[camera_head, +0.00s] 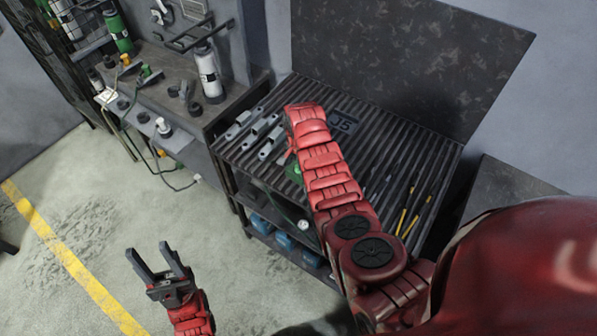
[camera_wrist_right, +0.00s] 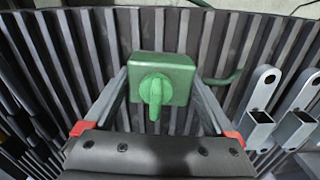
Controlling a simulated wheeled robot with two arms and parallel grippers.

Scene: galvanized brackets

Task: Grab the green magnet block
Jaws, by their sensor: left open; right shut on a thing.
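The green magnet block (camera_wrist_right: 178,66) is a box with a round knob and lever on its face, seen in the right wrist view. My right gripper (camera_wrist_right: 160,80) is shut on it, with one finger against each side. In the head view a small green part of the block (camera_head: 294,171) shows beside my right arm, which hides most of that gripper. I cannot tell whether the block touches the slatted table top (camera_head: 376,158). My left gripper (camera_head: 148,250) is open and empty above the floor, away from the table.
Several galvanized brackets (camera_head: 271,143) lie on the slats by the block; some show at the right wrist view's right edge (camera_wrist_right: 259,128). Yellow rods (camera_head: 405,212) lie on the table's right. A green hose (camera_wrist_right: 224,79) runs behind the block. A cluttered workbench (camera_head: 150,98) stands left.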

